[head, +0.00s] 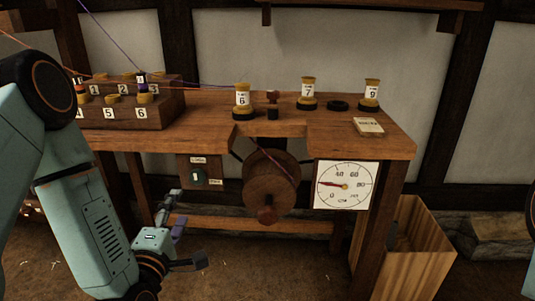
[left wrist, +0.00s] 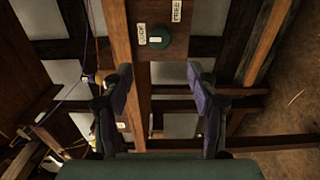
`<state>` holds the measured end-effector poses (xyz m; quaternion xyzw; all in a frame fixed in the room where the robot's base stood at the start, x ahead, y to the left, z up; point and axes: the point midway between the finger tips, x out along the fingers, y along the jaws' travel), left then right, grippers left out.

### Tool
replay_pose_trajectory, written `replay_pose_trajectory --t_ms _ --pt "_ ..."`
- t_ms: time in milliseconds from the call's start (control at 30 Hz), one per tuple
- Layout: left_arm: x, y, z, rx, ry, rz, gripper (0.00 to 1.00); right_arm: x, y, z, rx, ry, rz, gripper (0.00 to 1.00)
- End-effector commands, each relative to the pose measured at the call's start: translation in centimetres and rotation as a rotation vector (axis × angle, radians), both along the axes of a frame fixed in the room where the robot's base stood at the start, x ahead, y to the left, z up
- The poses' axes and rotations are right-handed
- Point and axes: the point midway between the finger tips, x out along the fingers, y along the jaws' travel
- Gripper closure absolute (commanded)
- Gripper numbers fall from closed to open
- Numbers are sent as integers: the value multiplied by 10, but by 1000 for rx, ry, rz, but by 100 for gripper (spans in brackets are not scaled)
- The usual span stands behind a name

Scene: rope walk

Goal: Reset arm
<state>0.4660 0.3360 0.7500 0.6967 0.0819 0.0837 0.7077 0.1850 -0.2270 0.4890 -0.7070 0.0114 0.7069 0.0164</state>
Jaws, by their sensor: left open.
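My left gripper (head: 186,232) is open and empty in the head view, low in front of the bench and left of the wooden drum. Its two fingers stand well apart in the left wrist view (left wrist: 160,105), with nothing between them. The left arm comes in from the left edge and bends down toward the floor. A small panel with a dark knob (head: 198,178) hangs under the bench top, above the gripper. The same knob shows ahead of the fingers in the left wrist view (left wrist: 160,38). My right gripper is not in view.
The wooden bench (head: 355,142) carries numbered spools, including spool 6 (head: 241,101), spool 7 (head: 307,94) and spool 9 (head: 371,95). A stepped rack (head: 160,115) stands left. Below are the drum (head: 271,182) and a dial (head: 345,185). An open wooden crate (head: 425,250) stands right.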

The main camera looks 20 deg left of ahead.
Motion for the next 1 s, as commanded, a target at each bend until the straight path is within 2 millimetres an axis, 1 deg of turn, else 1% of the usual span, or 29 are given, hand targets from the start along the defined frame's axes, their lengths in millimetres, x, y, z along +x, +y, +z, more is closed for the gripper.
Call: replay_pose_trajectory --t_ms 100,167,267,333,367,400,467,500,567,600,667,700,767,800,867,900,1000 --pt "0 -1 -1 30 13 -3 41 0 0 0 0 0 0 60" --pt "1 -2 -8 81 57 -14 41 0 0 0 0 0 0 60" --pt "-2 -9 -36 219 218 -57 41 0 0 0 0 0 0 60" --pt "-8 -19 -63 342 372 -128 41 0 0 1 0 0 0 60" --pt "-13 -24 -75 397 439 -169 41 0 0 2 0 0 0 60" --pt "-21 -32 -90 469 529 -231 41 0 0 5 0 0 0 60" --pt "-37 -44 -112 575 661 -338 41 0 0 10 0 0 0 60" --pt "-52 -53 -126 644 746 -420 41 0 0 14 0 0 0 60" --pt "-77 -65 -145 742 869 -553 41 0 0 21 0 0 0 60" --pt "-97 -73 -156 805 946 -651 41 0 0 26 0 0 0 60" --pt "-131 -84 -170 890 1059 -811 41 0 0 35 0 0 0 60" --pt "-156 -90 -176 939 1128 -921 41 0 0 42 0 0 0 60" --pt "-192 -97 -181 994 1217 -1075 41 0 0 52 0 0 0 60" --pt "-215 -100 -182 1019 1267 -1167 41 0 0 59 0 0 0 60" --pt "-245 -103 -180 1038 1331 -1269 41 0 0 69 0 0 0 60" --pt "-257 -105 -179 1046 1354 -1303 41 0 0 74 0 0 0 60" --pt "-274 -107 -177 1068 1374 -1352 41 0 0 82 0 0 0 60"
